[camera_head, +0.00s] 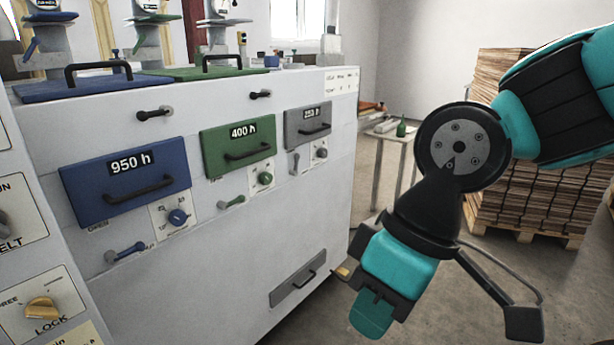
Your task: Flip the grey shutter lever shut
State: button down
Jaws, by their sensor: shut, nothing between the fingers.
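The grey shutter lever (296,163) is a small handle on the front of the white cabinet, below the grey drawer-like panel (308,125) and left of its small dial (321,154). It looks roughly upright, but it is too small to tell its exact setting. My gripper (372,315) points down and to the left at the lower middle of the picture, in front of the floor and near the cabinet's right end. It is shut and empty. It is below and to the right of the grey lever, clearly apart from it.
Stacked boards (500,80) on a pallet stand behind my arm.

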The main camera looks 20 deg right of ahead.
aim_at(294, 171)
jog(key=k, duration=0.6)
jog(key=u, duration=0.65)
jog(key=i, duration=2.15)
jog(key=z, duration=0.85)
